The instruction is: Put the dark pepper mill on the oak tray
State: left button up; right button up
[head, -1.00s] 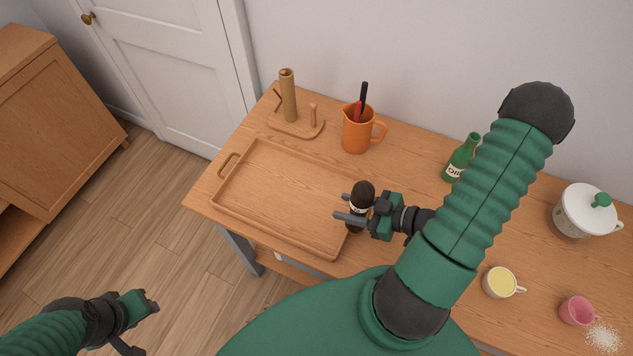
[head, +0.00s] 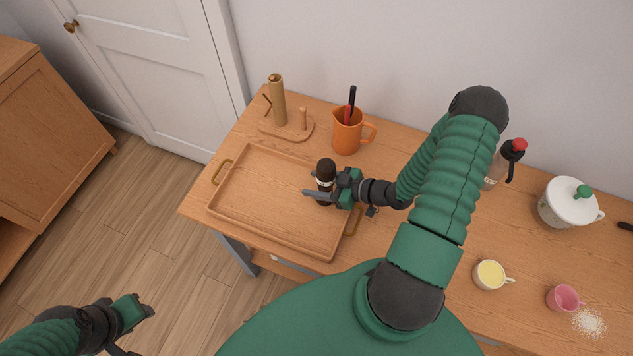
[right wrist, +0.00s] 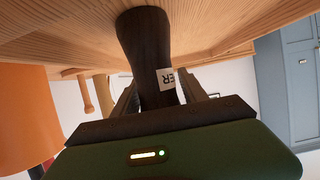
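The dark pepper mill (head: 325,170) has a black top and a white label. It is upright over the right part of the oak tray (head: 265,200). My right gripper (head: 319,193) is shut on the mill, with a finger on each side of it. In the right wrist view the mill (right wrist: 146,45) stands between the fingers, its label partly showing and wood close at its end. I cannot tell whether its base touches the tray. The tray is otherwise empty. My left gripper (head: 140,330) is open and empty, low at the left, away from the table.
An orange jug (head: 346,135) with utensils and a wooden stand (head: 287,128) are behind the tray. A red-capped bottle (head: 497,170), white pot (head: 568,205), yellow cup (head: 489,275) and pink cup (head: 563,298) are to the right. White grains (head: 589,322) lie near the pink cup.

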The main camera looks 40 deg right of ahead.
aim_at(332, 187)
jog(key=shift+o, duration=0.9)
jog(key=shift+a+r, duration=0.1)
jog(key=shift+a, duration=0.25)
jog(key=shift+s+d+r, duration=0.1)
jog(key=shift+s+d, duration=0.05)
jog(key=shift+s, duration=0.05)
jog(key=b+v, duration=0.1)
jog(key=v, duration=0.4)
jog(key=b+v, duration=0.1)
jog(key=v, duration=0.4)
jog(key=shift+s+d, duration=0.3)
jog(key=shift+d, duration=0.1)
jog(key=shift+s+r, duration=0.25)
jog(key=shift+s, duration=0.1)
pick_arm(q)
jog(key=shift+a+f, duration=0.2)
jog(key=shift+f, duration=0.4)
jog(key=shift+a+f, duration=0.2)
jog(key=shift+f, duration=0.35)
pick_arm(e)
jog(key=shift+r, duration=0.1)
